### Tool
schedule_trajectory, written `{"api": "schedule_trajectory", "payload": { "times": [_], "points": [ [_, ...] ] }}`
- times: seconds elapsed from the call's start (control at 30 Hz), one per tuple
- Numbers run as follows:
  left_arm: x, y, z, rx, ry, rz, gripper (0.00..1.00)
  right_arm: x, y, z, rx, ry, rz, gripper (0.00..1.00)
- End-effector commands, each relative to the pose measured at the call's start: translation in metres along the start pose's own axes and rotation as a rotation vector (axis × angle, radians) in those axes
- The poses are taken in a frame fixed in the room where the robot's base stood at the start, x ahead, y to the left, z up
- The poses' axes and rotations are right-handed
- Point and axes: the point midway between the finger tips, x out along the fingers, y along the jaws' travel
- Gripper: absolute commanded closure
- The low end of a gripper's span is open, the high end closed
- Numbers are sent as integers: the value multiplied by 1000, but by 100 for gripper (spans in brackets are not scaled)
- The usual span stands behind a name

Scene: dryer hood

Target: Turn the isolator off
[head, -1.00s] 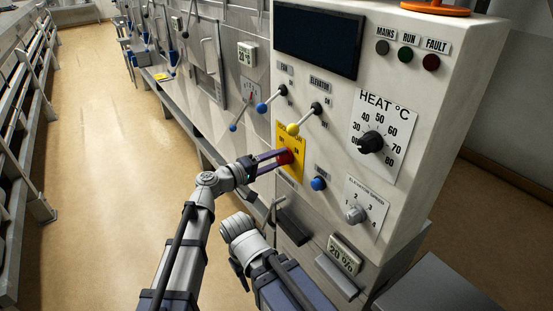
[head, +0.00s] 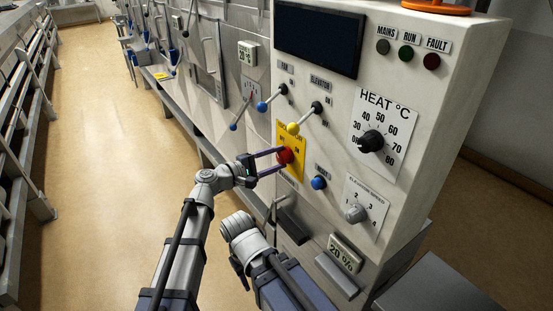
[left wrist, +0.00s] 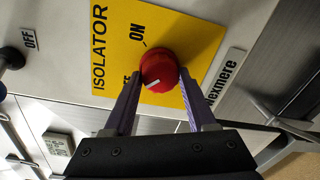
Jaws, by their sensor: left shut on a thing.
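The isolator is a red round knob (head: 285,155) on a yellow plate (head: 298,169) low on the left of the white control panel. My left gripper (head: 282,160) has its fingers on both sides of the knob and is shut on it. In the left wrist view the red knob (left wrist: 159,72) sits between the fingertips (left wrist: 159,80). A white mark on the knob points left there, towards a label partly hidden by the left finger; the ON label (left wrist: 137,35) lies above. My right arm is low in the head view, with its gripper out of sight.
Blue-tipped (head: 262,106) and yellow-tipped (head: 293,128) levers stick out just above the yellow plate. The heat dial (head: 371,141) is further right. Open floor (head: 110,180) lies to the left.

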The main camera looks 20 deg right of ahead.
Motion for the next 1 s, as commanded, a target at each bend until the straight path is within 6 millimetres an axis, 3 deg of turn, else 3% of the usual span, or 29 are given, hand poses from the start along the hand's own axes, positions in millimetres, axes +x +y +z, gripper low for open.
{"api": "schedule_trajectory", "payload": {
  "times": [0.43, 0.47, 0.7, 1.0],
  "points": [
    [0, -1, 0, -8, 1, -2, 99, 0, 0, 0, 0, 0, 0, 50],
    [0, -1, 0, -8, 1, -2, 41, 0, 0, 0, 0, 0, 0, 50],
    [0, 0, 0, -8, 0, -1, 14, 0, 0, 0, 0, 0, 0, 50],
    [-4, 0, 0, -7, 0, -1, 13, 0, 0, 0, 0, 0, 0, 50]
  ]
}}
